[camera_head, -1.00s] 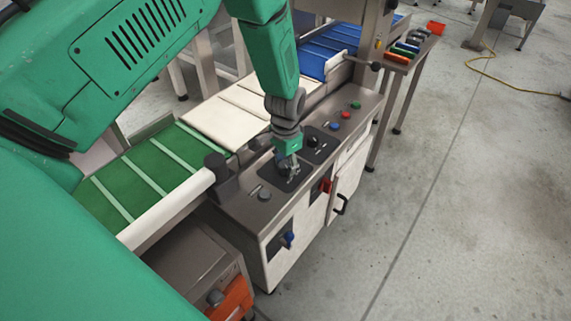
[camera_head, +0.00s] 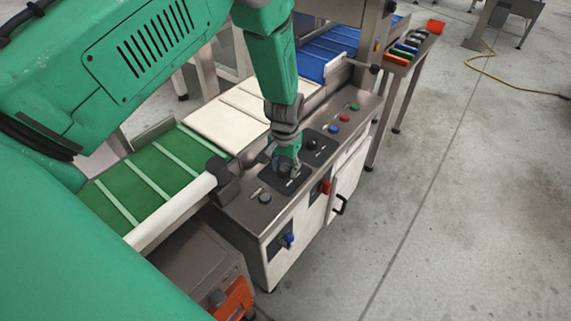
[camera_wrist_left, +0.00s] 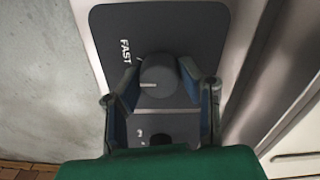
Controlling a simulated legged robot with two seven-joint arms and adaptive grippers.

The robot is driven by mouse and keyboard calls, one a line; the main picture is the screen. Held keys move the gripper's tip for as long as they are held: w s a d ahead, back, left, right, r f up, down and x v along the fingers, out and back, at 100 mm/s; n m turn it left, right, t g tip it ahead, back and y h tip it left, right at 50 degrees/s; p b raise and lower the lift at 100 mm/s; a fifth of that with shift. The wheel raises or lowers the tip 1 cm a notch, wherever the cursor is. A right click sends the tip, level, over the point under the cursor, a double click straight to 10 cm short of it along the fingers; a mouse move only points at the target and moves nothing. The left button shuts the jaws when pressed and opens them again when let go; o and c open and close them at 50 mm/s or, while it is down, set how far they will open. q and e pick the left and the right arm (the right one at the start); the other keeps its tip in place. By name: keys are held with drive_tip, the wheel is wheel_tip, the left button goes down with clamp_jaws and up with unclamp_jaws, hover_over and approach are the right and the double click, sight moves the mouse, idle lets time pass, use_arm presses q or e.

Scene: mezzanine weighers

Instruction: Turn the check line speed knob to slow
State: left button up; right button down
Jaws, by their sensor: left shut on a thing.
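The speed knob (camera_wrist_left: 158,77) is a round dark grey dial on a dark plate (camera_wrist_left: 190,30) in the left wrist view. The word FAST is printed on the plate, up and left of the knob. A white pointer mark shows on the knob's left side. My left gripper (camera_wrist_left: 160,84) has one finger on each side of the knob and is shut on it. In the head view, my left gripper (camera_head: 287,166) reaches down to the plate on the steel cabinet top (camera_head: 240,207), and its fingers mostly hide the knob.
A second dark plate with a knob (camera_head: 312,143) lies just beyond. Red (camera_head: 346,117), blue (camera_head: 333,129) and green (camera_head: 355,106) buttons follow. A grey button (camera_head: 265,197) is nearer. Red (camera_head: 325,187) and blue (camera_head: 287,239) handles stick out in front. The conveyor (camera_head: 150,175) runs alongside.

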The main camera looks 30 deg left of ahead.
use_arm(q)
drive_tip(key=n+p, duration=0.1)
drive_tip(key=n, duration=0.2)
drive_tip(key=shift+s+n, duration=0.1)
drive_tip(key=shift+n, duration=0.2)
drive_tip(key=shift+c, duration=0.2)
drive_tip(key=shift+o, duration=0.2)
drive_tip(key=shift+n, duration=1.5)
drive_tip(key=shift+p, duration=0.3)
drive_tip(key=o, duration=1.1)
